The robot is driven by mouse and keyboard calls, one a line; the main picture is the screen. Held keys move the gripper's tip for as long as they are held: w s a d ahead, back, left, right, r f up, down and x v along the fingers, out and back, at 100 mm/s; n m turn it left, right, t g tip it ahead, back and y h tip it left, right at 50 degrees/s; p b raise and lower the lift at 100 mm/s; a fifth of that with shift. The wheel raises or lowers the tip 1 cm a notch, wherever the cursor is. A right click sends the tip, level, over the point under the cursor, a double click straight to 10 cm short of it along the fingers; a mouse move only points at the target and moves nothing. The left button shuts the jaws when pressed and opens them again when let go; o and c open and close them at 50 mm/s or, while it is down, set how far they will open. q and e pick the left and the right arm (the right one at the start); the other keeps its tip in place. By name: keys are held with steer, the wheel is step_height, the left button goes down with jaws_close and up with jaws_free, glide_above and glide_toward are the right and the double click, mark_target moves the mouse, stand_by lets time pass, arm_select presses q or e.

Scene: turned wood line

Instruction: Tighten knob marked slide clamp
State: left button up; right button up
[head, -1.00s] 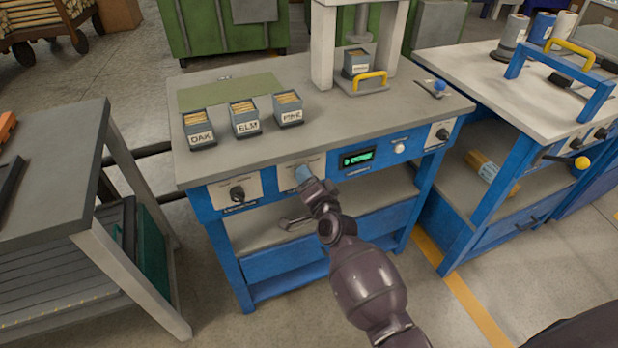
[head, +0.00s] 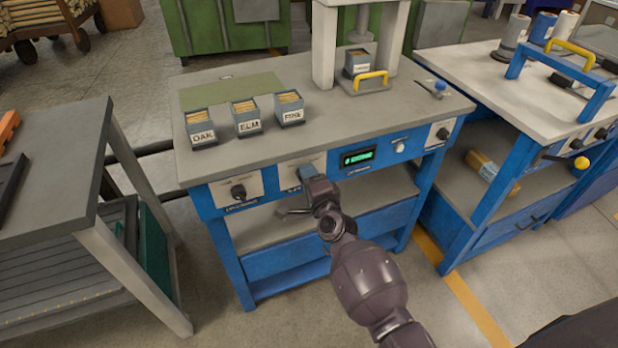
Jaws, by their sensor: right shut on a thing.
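My right gripper (head: 307,175) is at the front panel of the blue workbench (head: 225,278), at the second control plate (head: 289,167) from the left. It is shut on a knob there, which the gripper mostly hides. The plate's label is too small and covered to read. Another black knob (head: 238,192) shows on the plate to the left, and a third (head: 442,134) at the panel's right end. My left gripper is not in view.
Three bins marked OAK (head: 203,138), ELM (head: 246,129) and PINE (head: 289,117) stand on the benchtop. A lit green display (head: 358,157) and a white button (head: 399,146) lie right of the gripper. A grey table (head: 60,180) stands at left.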

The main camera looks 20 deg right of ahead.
steer(key=o, duration=0.9)
steer(key=shift+s, duration=0.1)
steer(key=s, duration=0.5)
steer(key=s+p, duration=0.1)
steer(key=s, duration=0.4)
steer(key=shift+s+d, duration=0.2)
steer(key=shift+s, duration=0.1)
